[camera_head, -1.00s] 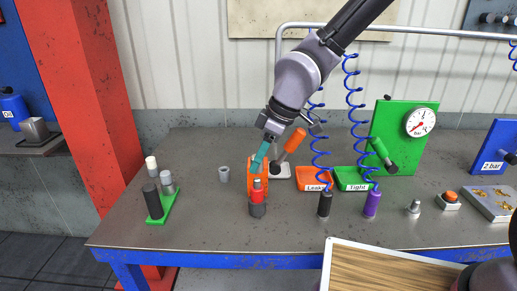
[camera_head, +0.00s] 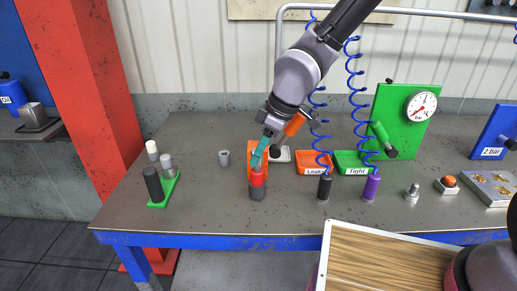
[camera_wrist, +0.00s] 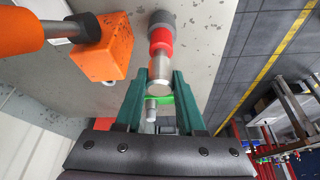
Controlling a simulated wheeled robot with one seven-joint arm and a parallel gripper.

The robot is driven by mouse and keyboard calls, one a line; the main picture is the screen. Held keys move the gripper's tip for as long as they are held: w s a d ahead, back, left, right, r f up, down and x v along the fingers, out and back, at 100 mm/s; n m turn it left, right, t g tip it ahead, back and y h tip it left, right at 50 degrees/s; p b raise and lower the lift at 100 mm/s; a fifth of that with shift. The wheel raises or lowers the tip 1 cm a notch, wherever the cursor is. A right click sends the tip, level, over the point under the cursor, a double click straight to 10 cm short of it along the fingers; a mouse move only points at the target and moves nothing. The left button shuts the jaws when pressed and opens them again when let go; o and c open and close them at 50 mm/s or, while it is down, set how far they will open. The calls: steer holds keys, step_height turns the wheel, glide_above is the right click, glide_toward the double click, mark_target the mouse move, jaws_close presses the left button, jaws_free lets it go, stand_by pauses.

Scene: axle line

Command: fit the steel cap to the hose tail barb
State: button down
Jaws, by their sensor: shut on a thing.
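My gripper (camera_head: 259,164) points down over the left middle of the bench, its teal fingers shut on a silver cylinder that looks like the steel cap. In the wrist view the steel cap (camera_wrist: 159,78) lies between the fingertips, in line with a red part (camera_wrist: 160,40) on a dark grey base (camera_wrist: 161,18). I take the red part to be the hose tail. It also shows in the head view (camera_head: 258,179), right under the fingers. The barb itself is hidden, and I cannot tell how far the cap is over it.
An orange block (camera_wrist: 104,46) stands close behind the hose tail. A green rack (camera_head: 166,190) with several cylinders and a loose grey sleeve (camera_head: 224,158) are to the left. Orange (camera_head: 314,170) and green (camera_head: 349,170) bins and coiled hoses are to the right. A wood-topped tray (camera_head: 390,265) is in front.

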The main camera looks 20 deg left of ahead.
steer(key=shift+f, duration=1.15)
steer(key=shift+c, duration=2.2)
jaws_free()
steer(key=shift+r, duration=0.1)
steer(key=v, duration=1)
steer(key=shift+r, duration=0.3)
steer(key=shift+w+d, duration=0.1)
